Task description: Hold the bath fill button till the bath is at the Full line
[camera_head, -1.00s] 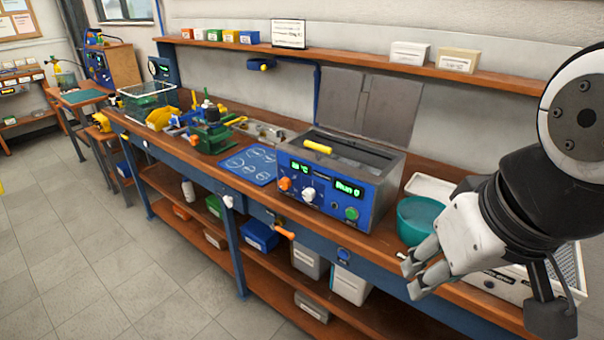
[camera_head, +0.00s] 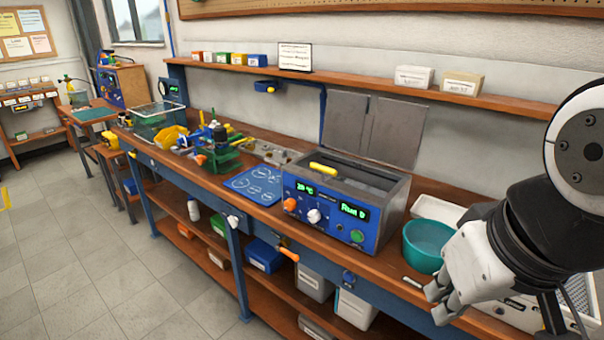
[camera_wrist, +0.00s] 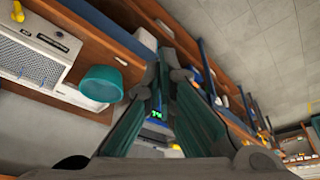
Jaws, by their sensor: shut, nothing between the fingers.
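The bath is a blue-fronted metal box (camera_head: 388,207) on the bench, its grey lid raised behind it. Its open top holds a yellow-handled item (camera_head: 323,169). The front panel has green displays, an orange knob (camera_head: 290,204), a white knob (camera_head: 314,215) and a green button (camera_head: 357,236). A round blue button (camera_head: 348,277) sits on the bench's front edge below. I cannot tell which one is the fill button. The water level and Full line are not readable. My gripper (camera_head: 440,304) is shut and empty, right of the bath and apart from both buttons.
A teal bowl (camera_head: 427,245) stands between the bath and my gripper; it also shows in the wrist view (camera_wrist: 102,84). A blue mat (camera_head: 254,186) and a green fixture (camera_head: 222,155) lie left of the bath. The floor is clear.

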